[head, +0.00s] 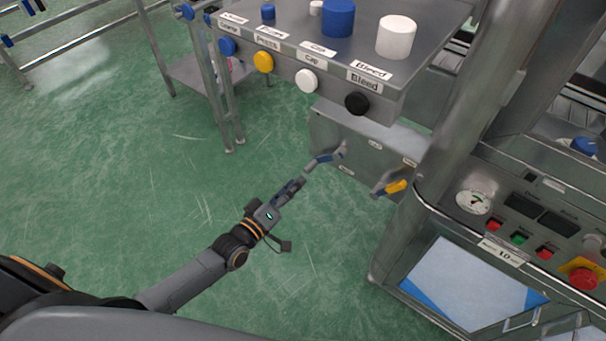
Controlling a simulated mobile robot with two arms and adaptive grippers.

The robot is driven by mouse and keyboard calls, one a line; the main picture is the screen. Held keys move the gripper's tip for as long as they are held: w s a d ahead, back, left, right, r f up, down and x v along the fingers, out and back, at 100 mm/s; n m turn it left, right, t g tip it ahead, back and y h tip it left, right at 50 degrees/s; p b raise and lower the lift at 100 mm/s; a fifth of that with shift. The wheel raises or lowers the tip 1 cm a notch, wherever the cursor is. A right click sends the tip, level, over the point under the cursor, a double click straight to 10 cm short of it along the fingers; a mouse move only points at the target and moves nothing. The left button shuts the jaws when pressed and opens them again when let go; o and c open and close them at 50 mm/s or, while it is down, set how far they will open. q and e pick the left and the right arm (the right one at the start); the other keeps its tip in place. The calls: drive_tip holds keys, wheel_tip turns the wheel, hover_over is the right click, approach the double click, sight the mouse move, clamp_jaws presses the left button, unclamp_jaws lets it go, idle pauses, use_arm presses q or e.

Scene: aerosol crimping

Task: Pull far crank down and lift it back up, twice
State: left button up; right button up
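The far crank (328,157) has a blue handle. It sticks out to the left from the side of a grey metal box under the control shelf, at mid-picture. A second, nearer crank with a yellow handle (397,186) sits to its right. My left gripper (306,171) reaches up from the lower left, with its fingertips at or very near the outer end of the blue handle. The fingers look close together, but they are too small to tell whether they hold the handle. My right gripper is out of view.
The steel control shelf (270,38) above carries labelled blue, yellow, white and black knobs. A metal post (450,120) and a machine panel with a gauge (473,202) and buttons stand at right. The green floor (150,190) is open at left.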

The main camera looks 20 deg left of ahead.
use_arm(q)
drive_tip(key=v, duration=0.6)
drive_tip(key=shift+s, duration=0.1)
